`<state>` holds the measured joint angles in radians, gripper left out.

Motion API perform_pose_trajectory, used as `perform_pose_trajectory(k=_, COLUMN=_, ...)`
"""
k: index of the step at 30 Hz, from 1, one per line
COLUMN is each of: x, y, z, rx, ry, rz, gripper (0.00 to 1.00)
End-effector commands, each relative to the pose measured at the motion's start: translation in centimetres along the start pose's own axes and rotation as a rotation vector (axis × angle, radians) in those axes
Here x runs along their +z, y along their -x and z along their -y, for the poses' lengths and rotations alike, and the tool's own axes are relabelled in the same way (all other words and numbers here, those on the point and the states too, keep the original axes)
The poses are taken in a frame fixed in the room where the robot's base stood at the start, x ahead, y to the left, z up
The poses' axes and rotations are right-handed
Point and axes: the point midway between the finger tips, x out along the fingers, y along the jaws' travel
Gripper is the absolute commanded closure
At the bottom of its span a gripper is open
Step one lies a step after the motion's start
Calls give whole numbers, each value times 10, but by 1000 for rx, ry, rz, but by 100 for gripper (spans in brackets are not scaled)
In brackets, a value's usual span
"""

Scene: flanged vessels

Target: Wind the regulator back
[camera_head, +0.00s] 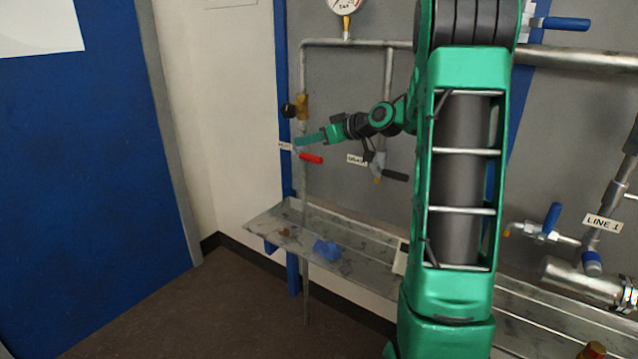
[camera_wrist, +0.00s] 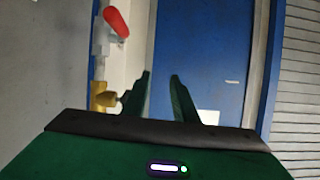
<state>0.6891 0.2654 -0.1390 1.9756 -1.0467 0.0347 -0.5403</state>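The regulator (camera_head: 303,107) is a small brass body on a vertical pipe at the left of the grey panel, with a black round knob (camera_head: 289,110) on its left side. In the wrist view the brass body (camera_wrist: 101,96) and dark knob (camera_wrist: 116,99) lie left of my fingers. My gripper (camera_head: 300,140) is just below the regulator in the head view, its fingers pointing left. In the wrist view my gripper (camera_wrist: 160,76) has two green fingers apart with nothing between them. The knob is outside the gap; whether the near finger touches it I cannot tell.
A red valve handle (camera_head: 311,159) is close below my gripper. A pressure gauge (camera_head: 347,16) is above. A metal shelf (camera_head: 275,217) holds a blue cloth-like item (camera_head: 326,250). A blue door (camera_head: 90,150) stands left.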

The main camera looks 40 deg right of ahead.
Motion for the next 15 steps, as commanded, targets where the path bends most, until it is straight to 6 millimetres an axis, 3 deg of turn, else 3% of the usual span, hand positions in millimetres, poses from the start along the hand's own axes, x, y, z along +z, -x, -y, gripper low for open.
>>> perform_pose_trajectory(k=15, x=62, y=34, z=52, rx=76, ry=-103, rz=312, gripper=74)
